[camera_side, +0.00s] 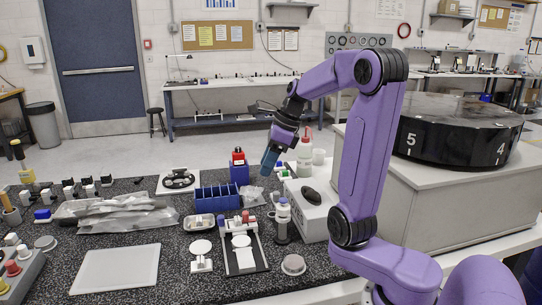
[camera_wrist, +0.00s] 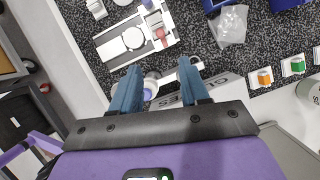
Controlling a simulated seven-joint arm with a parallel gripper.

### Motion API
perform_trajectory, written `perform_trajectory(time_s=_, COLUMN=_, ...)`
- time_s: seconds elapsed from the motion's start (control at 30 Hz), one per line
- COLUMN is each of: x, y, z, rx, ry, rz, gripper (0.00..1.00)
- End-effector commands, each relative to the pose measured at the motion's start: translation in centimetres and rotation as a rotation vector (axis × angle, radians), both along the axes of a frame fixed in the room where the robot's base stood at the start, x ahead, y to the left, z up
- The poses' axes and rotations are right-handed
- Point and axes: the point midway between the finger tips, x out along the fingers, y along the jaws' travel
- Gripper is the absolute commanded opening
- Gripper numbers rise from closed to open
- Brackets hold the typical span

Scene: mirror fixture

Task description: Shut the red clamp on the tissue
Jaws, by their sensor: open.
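The mirror fixture (camera_side: 243,262) is a white and dark plate on the speckled bench, with a round white disc on it. The small red clamp (camera_side: 245,216) sits at its far end beside a blue one (camera_side: 221,220). In the wrist view the fixture (camera_wrist: 112,46) lies above and left of my fingers, with the red clamp (camera_wrist: 160,38) near its right end. I cannot make out the tissue or how far the clamp is shut. My gripper (camera_side: 269,160) is open and empty, pointing down, well above the bench and apart from the fixture; its blue fingers also show in the wrist view (camera_wrist: 160,68).
A capped bottle (camera_side: 282,222) stands right of the fixture. A blue rack (camera_side: 215,197) and plastic bags (camera_side: 115,213) lie behind and left. A white tray (camera_side: 118,270) fills the front left.

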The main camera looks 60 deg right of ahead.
Motion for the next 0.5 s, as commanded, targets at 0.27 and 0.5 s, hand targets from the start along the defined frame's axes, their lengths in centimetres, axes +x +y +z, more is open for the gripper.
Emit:
perform_trajectory(time_s=0.27, x=-0.7, y=-0.4, z=1.8, rx=0.000, ry=0.000, rz=-0.002, gripper=0.45)
perform_trajectory(time_s=0.5, x=-0.7, y=-0.4, z=1.8, rx=0.000, ry=0.000, rz=-0.001, gripper=0.45)
